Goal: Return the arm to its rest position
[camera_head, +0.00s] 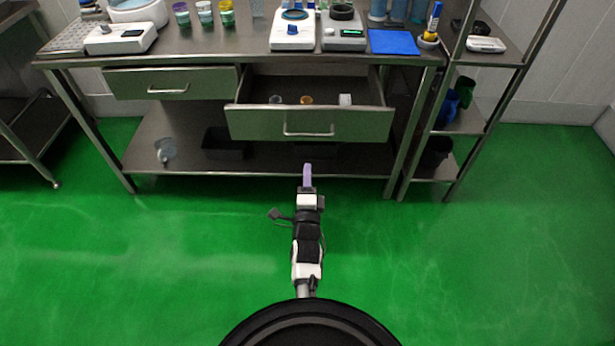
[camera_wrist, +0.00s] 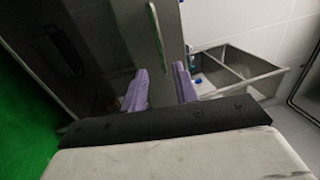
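My gripper (camera_head: 307,176) is in the lower middle of the head view, with purple fingers pointing at the workbench. My arm stretches forward from my base over the green floor. In the wrist view the two purple fingers of my gripper (camera_wrist: 161,88) stand apart with nothing between them. The front of the pulled-out drawer (camera_head: 310,126) lies just ahead of my gripper. Its handle (camera_wrist: 158,32) shows beyond the fingers in the wrist view, and I see no contact with it.
The pulled-out drawer holds several small items. The left drawer (camera_head: 170,82) is shut. The bench top (camera_head: 215,45) carries scales, jars and a blue mat (camera_head: 393,42). A shelf rack (camera_head: 465,120) stands at the right. The green floor (camera_head: 170,260) around my arm is clear.

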